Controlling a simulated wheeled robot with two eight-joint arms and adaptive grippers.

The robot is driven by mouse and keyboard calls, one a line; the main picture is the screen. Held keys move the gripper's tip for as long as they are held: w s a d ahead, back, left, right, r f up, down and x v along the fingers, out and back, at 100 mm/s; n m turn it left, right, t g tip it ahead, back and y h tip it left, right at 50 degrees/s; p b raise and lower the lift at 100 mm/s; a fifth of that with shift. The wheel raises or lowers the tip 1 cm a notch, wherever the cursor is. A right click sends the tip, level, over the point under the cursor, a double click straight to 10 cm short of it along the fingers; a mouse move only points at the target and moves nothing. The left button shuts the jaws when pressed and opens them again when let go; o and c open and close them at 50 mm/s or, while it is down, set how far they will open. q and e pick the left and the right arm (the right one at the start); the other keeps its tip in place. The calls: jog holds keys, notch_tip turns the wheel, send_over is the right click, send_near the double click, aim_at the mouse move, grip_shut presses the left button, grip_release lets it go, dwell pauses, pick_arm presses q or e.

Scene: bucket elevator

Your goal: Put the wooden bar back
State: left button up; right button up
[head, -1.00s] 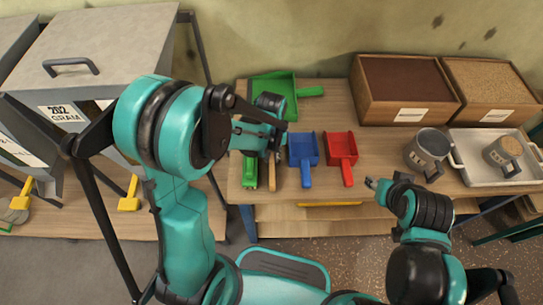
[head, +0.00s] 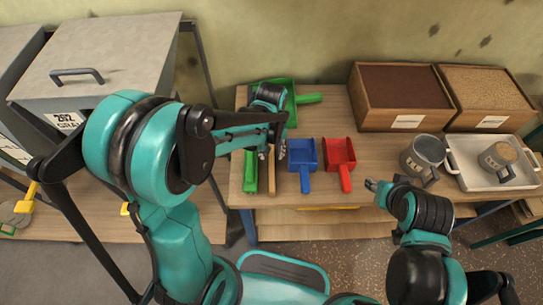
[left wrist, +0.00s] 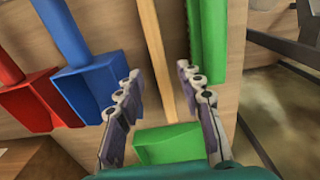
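The wooden bar (head: 271,172) is a narrow light-brown strip lying on the table between a long green piece (head: 250,172) and the blue scoop (head: 303,158). It also shows in the left wrist view (left wrist: 165,60), running between my spread fingers. My left gripper (head: 275,150) is over the bar's far part; its fingers (left wrist: 162,90) stand apart with nothing held between them. The bar's far end is hidden in the head view. My right gripper (head: 372,185) is by the table's front edge, away from the bar; its fingers are too small to read.
A green scoop (head: 290,98) lies behind my left gripper. A red scoop (head: 340,155) is right of the blue one. Two wooden boxes (head: 402,122) stand at the back right, with a mug (head: 422,155) and a white tray (head: 459,173) before them. A grey hopper (head: 110,55) stands left.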

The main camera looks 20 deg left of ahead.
aim_at(271, 161)
pick_arm(q)
jog(key=s+a+r+m+t, duration=0.1)
jog(key=s+a+r+t, duration=0.1)
jog(key=s+r, duration=0.3)
jog(key=s+a+r+m+t+p, duration=0.1)
jog(key=s+a+r+m+t, duration=0.1)
jog(key=s+r+t, duration=0.3)
notch_tip(271, 161, up, 5)
jog(key=shift+a+f, duration=0.1)
jog(key=shift+a, duration=0.25)
jog(key=shift+s+f, duration=0.1)
jog(key=shift+f, duration=0.1)
dwell(0.9)
